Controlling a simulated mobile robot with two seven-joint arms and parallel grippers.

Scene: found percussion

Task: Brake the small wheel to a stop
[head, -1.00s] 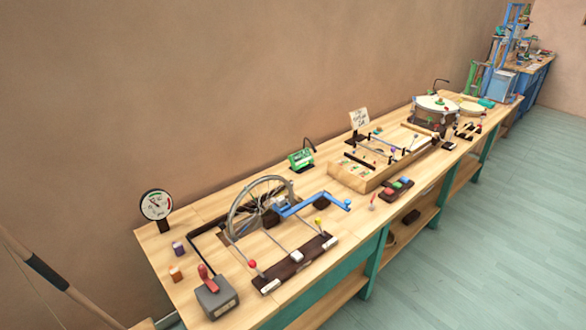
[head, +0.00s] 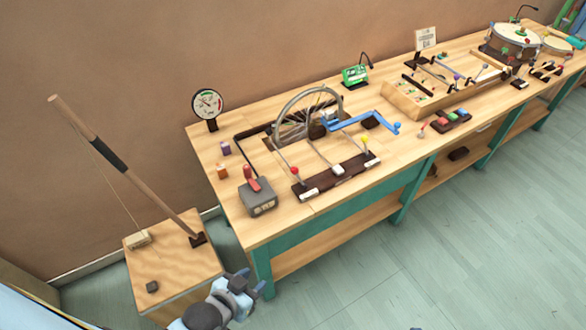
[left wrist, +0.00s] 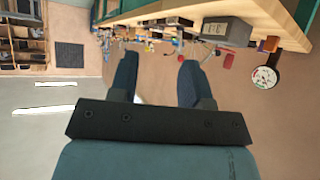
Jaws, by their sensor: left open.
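One spoked wheel (head: 292,99) stands upright in a slot in the workbench in the head view. A blue crank arm (head: 362,122) reaches right from its middle. In front, a dark strip (head: 325,182) carries levers with a red knob (head: 295,171), a white knob (head: 338,169) and a yellow knob (head: 365,139). I cannot tell whether the wheel turns. My left gripper (head: 256,281) is open and empty, low in front of the bench's near left corner, well apart from the wheel. Its open fingers also show in the left wrist view (left wrist: 158,75). My right gripper is out of view.
A grey box (head: 258,204) with a red lever stands at the bench's left end, near a round gauge (head: 208,104). A wooden crate (head: 166,290) with a leaning pole (head: 130,170) stands left of the bench. Open floor (head: 450,240) lies in front.

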